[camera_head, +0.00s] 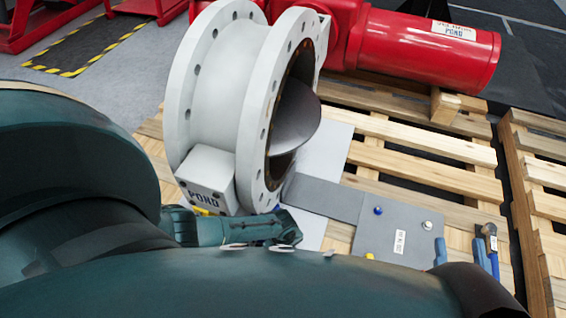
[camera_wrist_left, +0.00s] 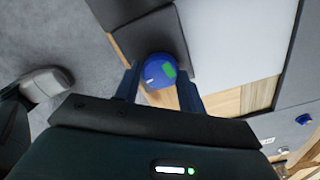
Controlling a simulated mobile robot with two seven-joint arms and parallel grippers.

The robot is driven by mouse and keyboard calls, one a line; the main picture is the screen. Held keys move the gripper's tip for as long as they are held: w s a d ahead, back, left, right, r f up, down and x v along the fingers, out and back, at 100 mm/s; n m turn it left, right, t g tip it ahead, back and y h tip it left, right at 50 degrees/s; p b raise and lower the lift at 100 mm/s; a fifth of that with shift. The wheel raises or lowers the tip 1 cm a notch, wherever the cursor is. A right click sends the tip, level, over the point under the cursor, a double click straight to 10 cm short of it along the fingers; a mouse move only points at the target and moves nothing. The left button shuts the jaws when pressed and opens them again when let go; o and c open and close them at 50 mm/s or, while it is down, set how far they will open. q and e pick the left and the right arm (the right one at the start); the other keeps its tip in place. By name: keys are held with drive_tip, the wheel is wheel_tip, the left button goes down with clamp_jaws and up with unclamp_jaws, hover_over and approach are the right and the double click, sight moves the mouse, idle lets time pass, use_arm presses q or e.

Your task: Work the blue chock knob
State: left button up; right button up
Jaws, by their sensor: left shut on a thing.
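In the left wrist view, the blue knob (camera_wrist_left: 154,68) is round with a green patch on it. It sits against a dark grey block (camera_wrist_left: 151,36). My left gripper (camera_wrist_left: 159,83) has a blue finger on each side of the knob and is shut on it. In the head view my left arm hides this knob and the fingers. My right gripper (camera_head: 461,253) is at the lower right of the head view, with its blue fingers apart and nothing visible between them.
A white flanged valve (camera_head: 213,90) and red actuator (camera_head: 430,45) stand on a wooden pallet (camera_head: 410,145). A grey plate (camera_head: 400,232) carries another blue knob (camera_head: 378,210) and a light knob (camera_head: 427,225). A blue-handled tool (camera_head: 490,238) is close to my right gripper.

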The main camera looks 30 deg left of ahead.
idle(0.4)
use_arm(q)
drive_tip(key=o, duration=1)
